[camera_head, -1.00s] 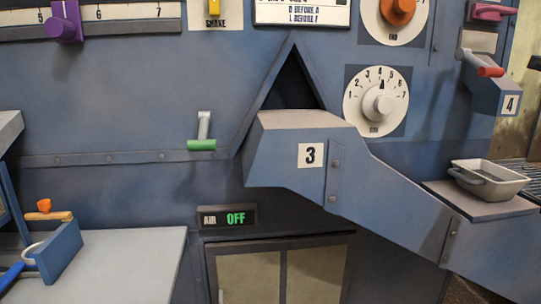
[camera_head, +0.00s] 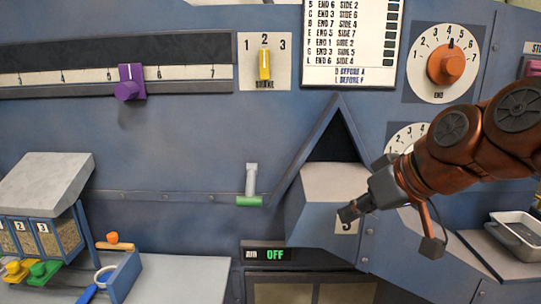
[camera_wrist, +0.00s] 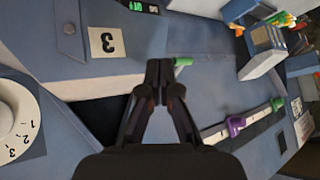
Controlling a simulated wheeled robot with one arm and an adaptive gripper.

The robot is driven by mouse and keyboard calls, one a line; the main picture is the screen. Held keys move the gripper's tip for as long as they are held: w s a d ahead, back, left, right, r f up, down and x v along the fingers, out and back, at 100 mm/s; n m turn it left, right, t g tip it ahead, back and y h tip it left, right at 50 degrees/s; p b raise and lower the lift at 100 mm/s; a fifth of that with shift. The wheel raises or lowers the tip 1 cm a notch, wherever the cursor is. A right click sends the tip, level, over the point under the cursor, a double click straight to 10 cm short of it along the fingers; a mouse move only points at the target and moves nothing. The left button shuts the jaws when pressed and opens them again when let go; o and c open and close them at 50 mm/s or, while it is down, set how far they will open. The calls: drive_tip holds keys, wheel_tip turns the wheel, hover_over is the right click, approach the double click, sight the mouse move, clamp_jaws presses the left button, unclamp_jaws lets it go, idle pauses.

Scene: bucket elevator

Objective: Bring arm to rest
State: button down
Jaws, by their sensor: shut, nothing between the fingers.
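My gripper (camera_head: 347,213) is in the head view at the right of centre, on the end of my copper-coloured arm, which reaches in from the right edge. It appears in front of the blue chute housing marked 3 (camera_head: 322,215) and partly covers the number. In the wrist view my gripper (camera_wrist: 159,72) has its fingers together, with nothing between them. The number 3 plate (camera_wrist: 107,42) lies to the left of the fingertips there. The green-tipped lever (camera_wrist: 182,62) shows just past the fingertips. I cannot tell the exact gap to the panel.
The panel carries a purple slider (camera_head: 129,85), a yellow selector (camera_head: 264,64), an orange dial (camera_head: 446,65) and a green-tipped lever (camera_head: 250,188). An AIR OFF display (camera_head: 266,254) sits below. A grey tray (camera_head: 516,235) is at right; bins (camera_head: 40,235) and a table (camera_head: 185,285) are at left.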

drive_tip(key=s+d+f+m+g+h+p, duration=0.2)
drive_tip(key=s+f+g+p, duration=0.2)
drive_tip(key=s+f, duration=0.3)
drive_tip(key=s+d+f+m+g+h+p, duration=0.2)
drive_tip(key=s+f+p, duration=0.4)
drive_tip(key=s, duration=1)
drive_tip(key=shift+f+m+g+h, duration=0.5)
drive_tip(key=shift+g+h, duration=0.3)
drive_tip(key=shift+g, duration=0.3)
drive_tip(key=shift+s, duration=0.1)
